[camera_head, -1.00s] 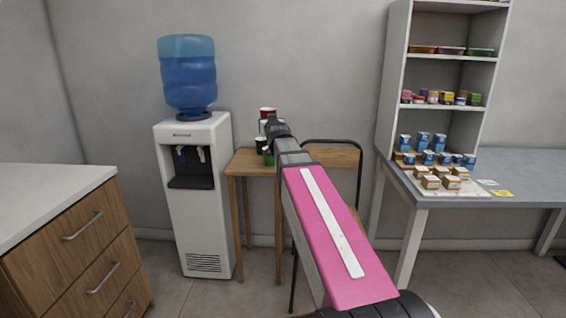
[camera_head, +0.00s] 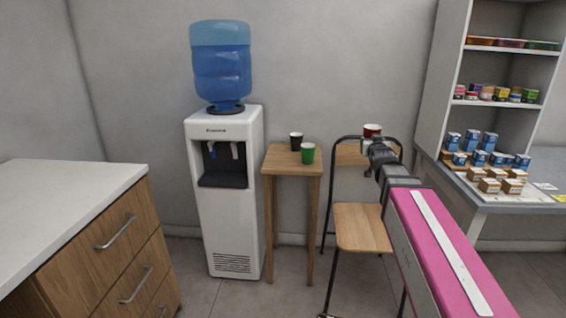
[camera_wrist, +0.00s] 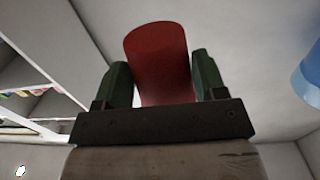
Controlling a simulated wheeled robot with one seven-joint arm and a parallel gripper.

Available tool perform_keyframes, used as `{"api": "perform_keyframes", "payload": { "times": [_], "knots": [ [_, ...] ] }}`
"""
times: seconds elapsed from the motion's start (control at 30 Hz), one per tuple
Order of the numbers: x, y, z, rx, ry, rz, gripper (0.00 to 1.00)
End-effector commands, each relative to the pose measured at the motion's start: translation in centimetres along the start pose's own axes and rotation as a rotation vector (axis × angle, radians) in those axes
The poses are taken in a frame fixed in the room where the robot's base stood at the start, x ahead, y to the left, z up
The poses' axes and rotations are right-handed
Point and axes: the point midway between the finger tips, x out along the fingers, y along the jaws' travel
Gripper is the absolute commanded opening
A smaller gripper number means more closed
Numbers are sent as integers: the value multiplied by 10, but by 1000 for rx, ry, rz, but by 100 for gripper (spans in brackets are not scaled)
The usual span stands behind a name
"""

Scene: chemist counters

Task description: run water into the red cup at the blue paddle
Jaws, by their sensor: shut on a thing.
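The red cup (camera_wrist: 160,65) is between the two green fingers of my gripper (camera_wrist: 160,85) in the wrist view, and the gripper is shut on it. In the head view the red cup (camera_head: 372,129) shows above my gripper (camera_head: 374,142), in front of the wall and over the chair back. The white water dispenser (camera_head: 222,200) stands to the left against the wall with a blue bottle (camera_head: 221,68) on top. Its blue paddle (camera_head: 211,149) is on the left of the recess and a pale paddle (camera_head: 235,150) is on the right. The cup is well apart from the dispenser.
A small wooden table (camera_head: 290,161) beside the dispenser holds a black cup (camera_head: 296,141) and a green cup (camera_head: 308,153). A wooden chair (camera_head: 362,225) stands right of it. A drawer counter (camera_head: 70,200) is at left; shelves (camera_head: 500,75) with goods are at right. Floor before the dispenser is clear.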

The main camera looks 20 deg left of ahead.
Motion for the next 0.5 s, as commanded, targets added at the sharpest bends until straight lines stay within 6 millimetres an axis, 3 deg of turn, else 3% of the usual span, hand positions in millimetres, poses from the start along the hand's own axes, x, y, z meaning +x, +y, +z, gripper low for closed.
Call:
{"api": "perform_keyframes", "payload": {
  "times": [0.1,0.5],
  "knots": [
    [-18,-45,26,-4,0,-63,43],
    [-86,-177,98,-15,-2,-289,43]
  ]
}}
